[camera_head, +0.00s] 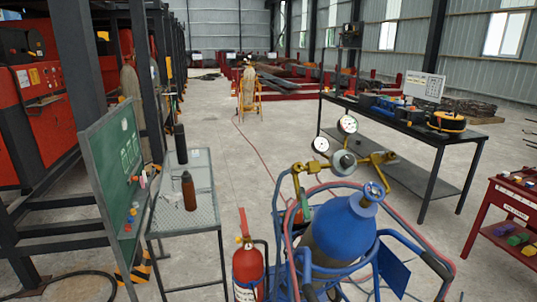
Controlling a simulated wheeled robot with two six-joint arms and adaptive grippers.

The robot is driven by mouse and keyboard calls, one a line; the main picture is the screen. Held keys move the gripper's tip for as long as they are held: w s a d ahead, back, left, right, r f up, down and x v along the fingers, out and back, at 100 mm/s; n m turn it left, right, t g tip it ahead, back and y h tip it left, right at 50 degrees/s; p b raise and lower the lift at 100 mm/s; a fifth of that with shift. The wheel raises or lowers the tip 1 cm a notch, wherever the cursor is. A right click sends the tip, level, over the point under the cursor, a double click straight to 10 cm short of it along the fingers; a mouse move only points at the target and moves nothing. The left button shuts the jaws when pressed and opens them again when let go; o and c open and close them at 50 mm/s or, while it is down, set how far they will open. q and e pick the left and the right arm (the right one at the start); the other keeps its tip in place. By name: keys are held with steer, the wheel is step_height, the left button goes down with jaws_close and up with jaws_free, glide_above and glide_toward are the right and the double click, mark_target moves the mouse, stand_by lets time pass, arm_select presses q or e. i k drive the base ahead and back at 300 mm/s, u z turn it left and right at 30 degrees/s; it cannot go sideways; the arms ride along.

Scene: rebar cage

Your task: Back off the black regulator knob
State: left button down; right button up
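A brass regulator (376,160) with two round white-faced gauges, an upper one (348,124) and a lower left one (320,144), sits above a blue gas cylinder (340,230). A dark round knob (344,161) shows at the middle of the regulator, between the brass fittings; its fine detail is too small to tell. A blue valve handwheel (375,190) is on top of the cylinder. The cylinder stands tilted in the view on a blue tubular cart (436,262). Neither of my grippers is in view, and nothing touches the knob.
A red fire extinguisher (248,268) stands left of the cart. A mesh table (207,215) with bottles and a green board (116,165) are further left. A black workbench (410,128) stands behind right, a red tool cart (505,215) at right. A red hose loops around the cylinder.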

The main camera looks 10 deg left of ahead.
mark_target(347, 160)
steer(key=u, duration=0.7)
steer(key=i, duration=0.45)
